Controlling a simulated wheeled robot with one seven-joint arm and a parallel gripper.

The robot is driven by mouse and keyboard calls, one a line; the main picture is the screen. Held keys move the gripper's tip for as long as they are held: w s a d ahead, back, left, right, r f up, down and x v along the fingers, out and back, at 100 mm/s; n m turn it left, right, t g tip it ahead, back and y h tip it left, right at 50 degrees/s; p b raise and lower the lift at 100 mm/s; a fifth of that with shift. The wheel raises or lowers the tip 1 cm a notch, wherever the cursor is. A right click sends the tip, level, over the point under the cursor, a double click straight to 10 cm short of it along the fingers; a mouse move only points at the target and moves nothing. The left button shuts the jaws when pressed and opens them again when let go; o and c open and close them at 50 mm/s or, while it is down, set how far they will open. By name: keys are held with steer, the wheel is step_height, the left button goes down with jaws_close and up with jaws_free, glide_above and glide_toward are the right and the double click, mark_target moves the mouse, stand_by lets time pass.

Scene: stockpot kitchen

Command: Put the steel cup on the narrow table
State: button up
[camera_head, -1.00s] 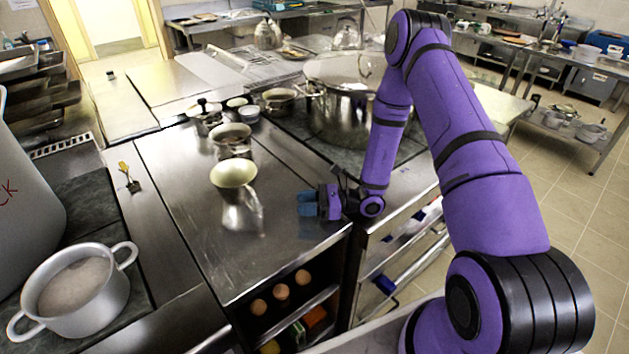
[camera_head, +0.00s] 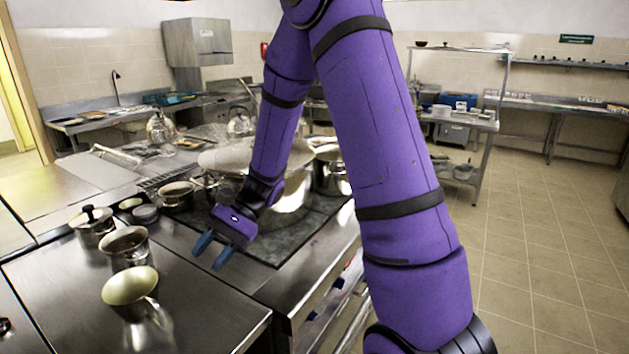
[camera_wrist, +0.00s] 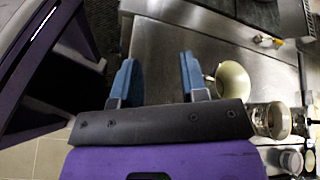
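A steel cup (camera_head: 129,249) stands upright on the steel counter (camera_head: 50,290) at the left of the head view. In front of it is a wide-mouthed vessel with a cream inside (camera_head: 130,288), which also shows in the wrist view (camera_wrist: 233,80). I cannot tell for certain which of the two the task means. My gripper (camera_head: 212,250) is over the counter, to the right of both and apart from them. In the wrist view, its two blue fingers (camera_wrist: 157,70) are spread with nothing between them. I cannot tell which surface is the narrow table.
A large stockpot (camera_head: 290,195) stands on the dark hob behind my gripper, partly hidden by my arm. A lidded pot (camera_head: 93,226) and a small pan (camera_head: 177,194) are close by. A steel shelf table (camera_head: 470,122) stands farther back; the tiled floor (camera_head: 540,250) at right is clear.

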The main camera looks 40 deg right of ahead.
steer(key=s+d+r+n+t+h, duration=0.4)
steer(key=s+r+h, duration=0.2)
steer(key=s+r, duration=0.3)
steer(key=s+d+r+n+t+h, duration=0.4)
steer(key=s+d+r+n+h, duration=0.1)
steer(key=s+r, duration=0.5)
steer(key=shift+s+r+n+h, duration=0.2)
steer(key=shift+s+n+h, duration=0.15)
steer(key=shift+h, duration=0.25)
